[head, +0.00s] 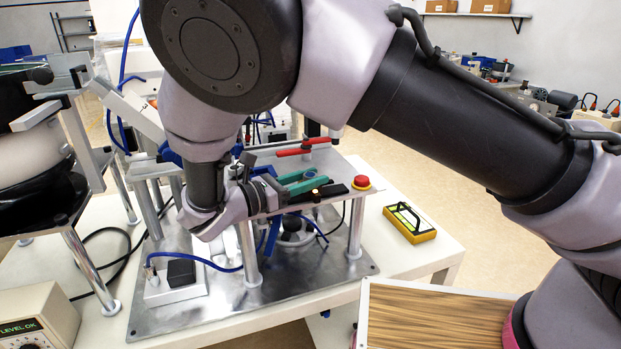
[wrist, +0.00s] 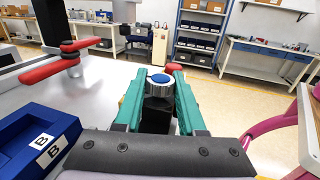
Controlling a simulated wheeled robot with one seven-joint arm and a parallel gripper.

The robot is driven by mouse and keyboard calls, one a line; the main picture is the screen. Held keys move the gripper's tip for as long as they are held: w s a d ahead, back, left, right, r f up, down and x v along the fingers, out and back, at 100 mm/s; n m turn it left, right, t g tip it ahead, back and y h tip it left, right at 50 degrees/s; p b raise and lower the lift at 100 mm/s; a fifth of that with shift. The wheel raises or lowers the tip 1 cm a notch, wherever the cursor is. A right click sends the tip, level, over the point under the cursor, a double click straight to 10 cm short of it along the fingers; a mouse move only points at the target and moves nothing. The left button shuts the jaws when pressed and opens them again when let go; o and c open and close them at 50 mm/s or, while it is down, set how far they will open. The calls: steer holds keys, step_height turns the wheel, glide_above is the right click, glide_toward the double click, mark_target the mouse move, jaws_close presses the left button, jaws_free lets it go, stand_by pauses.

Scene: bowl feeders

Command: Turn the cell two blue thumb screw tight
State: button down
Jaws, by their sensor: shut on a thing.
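The blue thumb screw (wrist: 159,78) has a blue cap with a pale mark and a silver rim. It stands in the middle of the wrist view. My gripper (wrist: 157,92) has teal fingers, one on each side of the thumb screw, and is shut on it. In the head view my gripper (head: 304,182) is low over the raised metal plate (head: 225,160). The thumb screw cannot be made out there. A dark block between the fingers hides what lies under the screw in the wrist view.
A red-handled clamp (wrist: 52,68) and a blue bin marked B (wrist: 38,140) are left of my fingers. A red push button (head: 361,182) sits at the plate's right corner. A yellow device (head: 409,224) lies on the white table. Blue cables (head: 205,264) run below the plate.

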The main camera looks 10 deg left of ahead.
stand_by(0.4)
steer(key=c, duration=0.5)
jaws_free()
steer(key=shift+s+a, duration=0.1)
steer(key=v, duration=1)
steer(key=shift+s+a, duration=0.15)
steer(key=shift+a, duration=0.1)
